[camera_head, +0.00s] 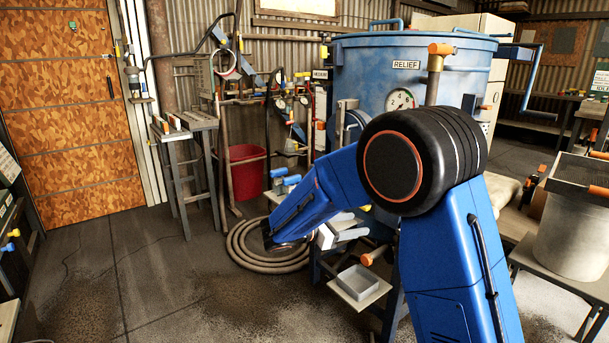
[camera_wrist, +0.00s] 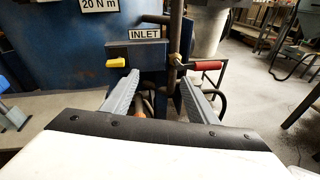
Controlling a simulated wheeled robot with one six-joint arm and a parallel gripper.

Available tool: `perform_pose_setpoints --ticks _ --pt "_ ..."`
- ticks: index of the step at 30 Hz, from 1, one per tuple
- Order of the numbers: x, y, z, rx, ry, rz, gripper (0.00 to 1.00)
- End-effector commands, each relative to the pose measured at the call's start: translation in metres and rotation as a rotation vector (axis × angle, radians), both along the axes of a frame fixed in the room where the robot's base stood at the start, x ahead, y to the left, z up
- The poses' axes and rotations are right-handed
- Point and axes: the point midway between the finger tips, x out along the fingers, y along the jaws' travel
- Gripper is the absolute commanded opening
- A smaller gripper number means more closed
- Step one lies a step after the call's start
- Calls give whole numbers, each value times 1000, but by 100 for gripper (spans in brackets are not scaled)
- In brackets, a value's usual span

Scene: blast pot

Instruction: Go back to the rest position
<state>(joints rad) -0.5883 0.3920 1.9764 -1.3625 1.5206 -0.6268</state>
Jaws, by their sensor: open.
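My gripper (camera_wrist: 158,82) is open in the wrist view, with its two grey fingers apart and no object held between them. It points at the lower part of the blue blast pot, close to an INLET label (camera_wrist: 143,33). A valve with a red handle (camera_wrist: 207,66) stands just beyond the right finger; I cannot tell whether they touch. In the head view the blue blast pot (camera_head: 350,75) stands behind my raised arm, with a RELIEF label (camera_head: 406,64) and a round gauge (camera_head: 400,100). My gripper is hard to make out there beside the pot's lower left.
A coiled hose (camera_head: 245,250) lies on the floor left of the pot. A small grey tray (camera_head: 357,282) sits low in front. A red bucket (camera_head: 246,170) and a narrow stand (camera_head: 183,135) are further back. A grey bin (camera_head: 572,235) is at right. The left floor is clear.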

Motion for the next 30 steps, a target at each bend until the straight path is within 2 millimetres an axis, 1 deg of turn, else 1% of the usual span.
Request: perform_pose_setpoints --ticks 1,3,6,8,9,11,15,17,18,22,26,30 --pt "-12 -18 8 48 -15 -36 53" --pt "-28 -40 14 118 -34 -87 53" --pt "-54 -67 20 218 -64 -159 53" --pt "-69 -82 23 276 -83 -201 53" --pt "-80 -92 25 315 -97 -231 53" --pt "-97 -105 27 375 -119 -273 53" --pt "-136 -130 31 513 -177 -375 53" --pt "-153 -139 32 571 -204 -417 53" --pt "-164 -145 32 609 -222 -446 53" --pt "-201 -159 32 735 -288 -540 53" --pt "-236 -168 31 861 -357 -633 53" --pt "-272 -172 28 995 -437 -732 53"
